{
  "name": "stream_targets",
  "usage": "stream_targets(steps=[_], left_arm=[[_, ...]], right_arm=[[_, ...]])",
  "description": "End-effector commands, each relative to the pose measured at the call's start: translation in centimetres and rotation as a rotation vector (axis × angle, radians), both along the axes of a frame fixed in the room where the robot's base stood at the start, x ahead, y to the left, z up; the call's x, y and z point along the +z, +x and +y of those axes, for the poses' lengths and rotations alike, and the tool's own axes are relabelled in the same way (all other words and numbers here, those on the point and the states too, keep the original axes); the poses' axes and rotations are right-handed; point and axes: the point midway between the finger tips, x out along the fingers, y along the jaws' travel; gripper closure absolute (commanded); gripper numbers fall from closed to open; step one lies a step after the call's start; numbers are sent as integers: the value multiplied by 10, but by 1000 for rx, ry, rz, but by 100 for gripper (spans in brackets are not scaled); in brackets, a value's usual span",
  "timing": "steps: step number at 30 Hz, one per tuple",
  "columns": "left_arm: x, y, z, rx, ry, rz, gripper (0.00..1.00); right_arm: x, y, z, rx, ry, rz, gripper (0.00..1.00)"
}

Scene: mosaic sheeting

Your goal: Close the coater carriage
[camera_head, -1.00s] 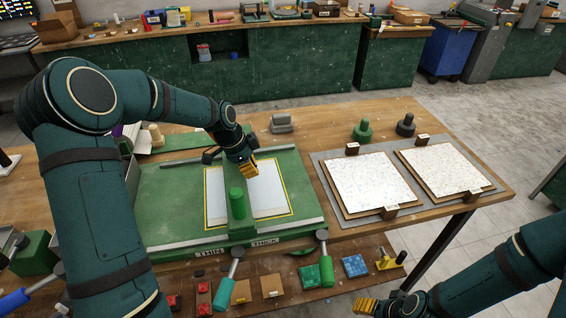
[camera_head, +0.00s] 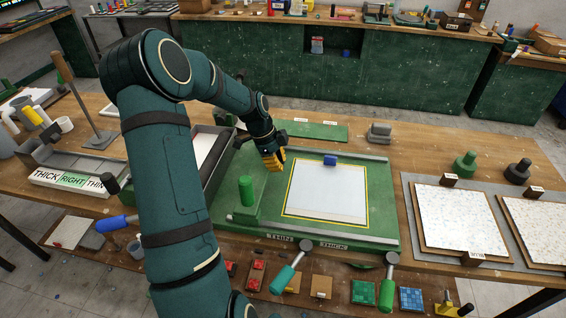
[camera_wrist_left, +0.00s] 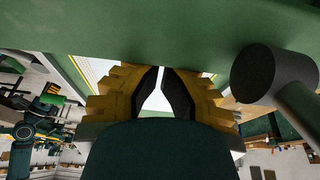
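The coater carriage (camera_head: 243,215) is a green crossbeam with an upright green knob (camera_head: 246,190). It stands at the left part of the green coater bed (camera_head: 380,190), left of the yellow-framed pale sheet (camera_head: 325,190). My left gripper (camera_head: 273,160) has yellow fingers and is at the carriage's far right side; contact is unclear. In the left wrist view my left gripper (camera_wrist_left: 162,75) has its fingertips together with a narrow gap behind them, nothing held, close to a green surface. My right gripper is out of view.
A small blue block (camera_head: 330,159) sits at the bed's far edge. A grey tray (camera_head: 190,165) lies left of the bed, partly behind my arm. Levers with green handles (camera_head: 387,292) stick out in front. White mosaic panels (camera_head: 455,218) lie on the right.

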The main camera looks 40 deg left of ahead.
Motion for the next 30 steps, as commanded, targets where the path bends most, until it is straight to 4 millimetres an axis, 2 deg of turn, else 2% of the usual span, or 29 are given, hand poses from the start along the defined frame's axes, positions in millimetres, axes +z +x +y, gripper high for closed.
stream_targets(steps=[1,11,14,19,24,30], left_arm=[[0,-2,5,6,7,2,100],[-1,-1,5,8,10,3,100],[-1,6,-3,4,10,1,100],[-1,27,-29,-2,5,-1,100],[38,20,-17,6,7,-2,100],[73,13,-8,4,5,-1,100]], right_arm=[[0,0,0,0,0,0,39],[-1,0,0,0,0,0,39],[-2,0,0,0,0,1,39],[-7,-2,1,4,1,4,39],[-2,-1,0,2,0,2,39],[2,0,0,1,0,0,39]])
